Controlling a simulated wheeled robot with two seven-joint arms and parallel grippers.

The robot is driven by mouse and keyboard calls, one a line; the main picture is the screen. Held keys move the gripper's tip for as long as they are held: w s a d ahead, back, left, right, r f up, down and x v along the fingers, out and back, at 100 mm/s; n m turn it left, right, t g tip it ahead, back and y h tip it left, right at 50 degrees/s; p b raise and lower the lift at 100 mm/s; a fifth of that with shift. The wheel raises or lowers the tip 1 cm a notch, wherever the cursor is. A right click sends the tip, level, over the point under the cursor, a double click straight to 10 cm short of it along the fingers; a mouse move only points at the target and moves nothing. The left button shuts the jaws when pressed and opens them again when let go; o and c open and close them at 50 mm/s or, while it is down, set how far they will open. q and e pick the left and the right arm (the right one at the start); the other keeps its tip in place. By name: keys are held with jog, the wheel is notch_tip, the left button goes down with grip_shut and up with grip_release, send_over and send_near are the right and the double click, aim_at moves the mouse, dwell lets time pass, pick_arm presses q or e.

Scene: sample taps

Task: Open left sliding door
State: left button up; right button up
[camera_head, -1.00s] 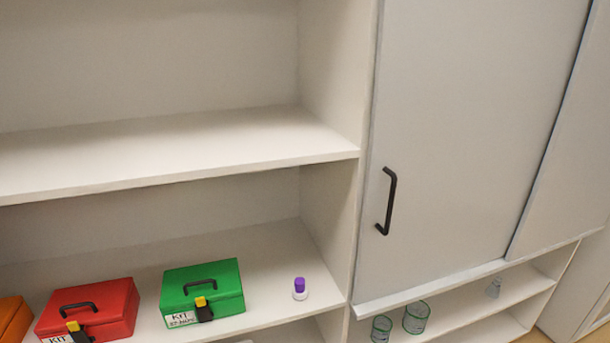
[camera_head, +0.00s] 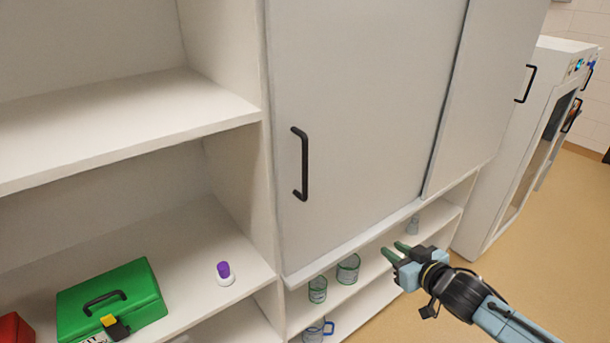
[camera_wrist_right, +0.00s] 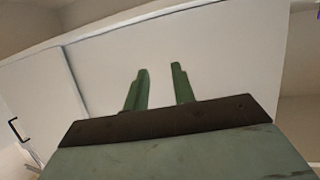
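The left sliding door (camera_head: 370,100) is a flat pale grey panel in the head view, and it is closed. Its black bar handle (camera_head: 301,163) stands upright near the door's left edge. My right gripper (camera_head: 393,251) is at lower right in the head view, below and right of the handle and apart from it. Its two green fingers are spread and empty; they show in the right wrist view (camera_wrist_right: 158,88) in front of a pale panel. My left gripper is not in view.
The right sliding door (camera_head: 485,95) adjoins the left one. Open shelves on the left hold a green kit box (camera_head: 110,300), a red box (camera_head: 14,332) and a purple-capped bottle (camera_head: 225,273). Glassware (camera_head: 348,268) stands below the doors. Open floor (camera_head: 545,240) lies at right.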

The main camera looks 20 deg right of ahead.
jog(key=a+r+n+t+y, duration=0.2)
jog(key=a+r+y, duration=0.3)
jog(key=r, duration=0.8)
jog(key=n+y, duration=0.2)
send_near(307, 169)
jog(key=shift+g, duration=0.3)
jog(key=p+x, duration=0.1)
jog(key=x, duration=0.9)
jog(key=shift+w+a+r+p, duration=0.1)
jog(key=shift+w+r+p, duration=0.15)
jog(key=shift+w+p, duration=0.15)
jog(key=shift+s, duration=0.1)
grip_shut()
